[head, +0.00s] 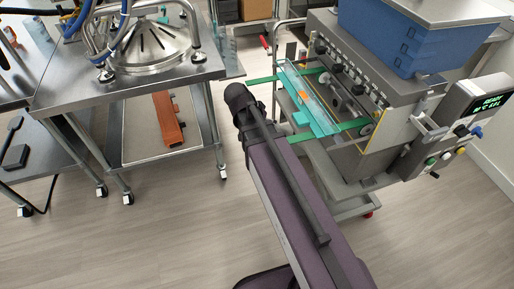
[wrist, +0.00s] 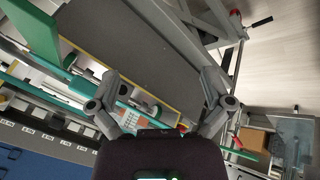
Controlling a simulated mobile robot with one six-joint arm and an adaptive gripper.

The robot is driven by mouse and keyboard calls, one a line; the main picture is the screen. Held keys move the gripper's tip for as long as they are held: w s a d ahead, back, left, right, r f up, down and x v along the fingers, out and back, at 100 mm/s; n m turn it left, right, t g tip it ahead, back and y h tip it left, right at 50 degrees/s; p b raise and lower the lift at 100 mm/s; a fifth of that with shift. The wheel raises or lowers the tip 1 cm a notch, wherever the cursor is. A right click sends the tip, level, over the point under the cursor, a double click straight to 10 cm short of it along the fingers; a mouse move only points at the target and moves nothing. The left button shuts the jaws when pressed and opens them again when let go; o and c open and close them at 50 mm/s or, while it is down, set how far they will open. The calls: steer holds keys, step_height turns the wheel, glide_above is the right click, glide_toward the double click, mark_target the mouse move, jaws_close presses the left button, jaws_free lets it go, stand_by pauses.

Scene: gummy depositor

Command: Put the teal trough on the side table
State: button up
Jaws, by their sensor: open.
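The teal trough (head: 318,112) is a long, pale, see-through channel along the front of the depositor, lying across green bars (head: 355,126). In the wrist view, a teal strip that looks like the trough (wrist: 50,94) runs in from the left edge and passes behind the left finger. My gripper (wrist: 160,75) is open, with nothing seen held between its fingers. In the head view, my arm reaches up to the left of the trough, and the fingers cannot be made out. The steel table (head: 135,83) at left, probably the side table, carries a round slotted metal lid.
The depositor (head: 400,110) stands at right with a blue hopper (head: 390,35) on top. Hoses and a metal frame stand on the steel table. An orange-brown part (head: 168,118) lies on its lower shelf. Open floor (head: 150,230) lies in front.

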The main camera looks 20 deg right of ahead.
steer(key=s+a+f+n+y, duration=0.3)
steer(key=s+a+n+y, duration=0.2)
steer(key=n, duration=0.3)
steer(key=shift+s+a+y, duration=0.3)
steer(key=shift+s+y, duration=0.3)
steer(key=shift+y, duration=0.1)
